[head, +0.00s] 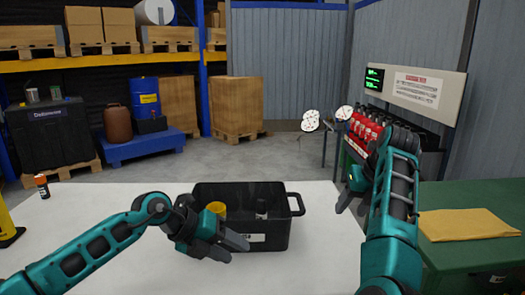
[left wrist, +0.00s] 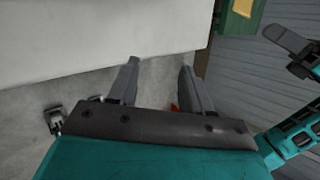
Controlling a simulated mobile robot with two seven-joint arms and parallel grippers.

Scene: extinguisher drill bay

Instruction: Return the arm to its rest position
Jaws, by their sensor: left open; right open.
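My left arm comes in from the left over the white table (head: 120,205). Its gripper (head: 228,246) is open and empty, in front of the left part of a black crate (head: 270,238). The left wrist view shows its two fingers apart (left wrist: 160,82) with nothing held between them. My right arm rises at the right. Its gripper (head: 348,195) appears open and empty beyond the table's right edge, partly hidden by the arm. Part of my right arm also shows at the right of the left wrist view.
The crate holds a yellow object (head: 217,208) and darker things. A small dark bottle with an orange label (head: 41,186) stands at the table's left. Red extinguishers (head: 365,127) line a rack behind my right arm. A yellow cloth (head: 465,224) lies on a green chest (head: 440,194).

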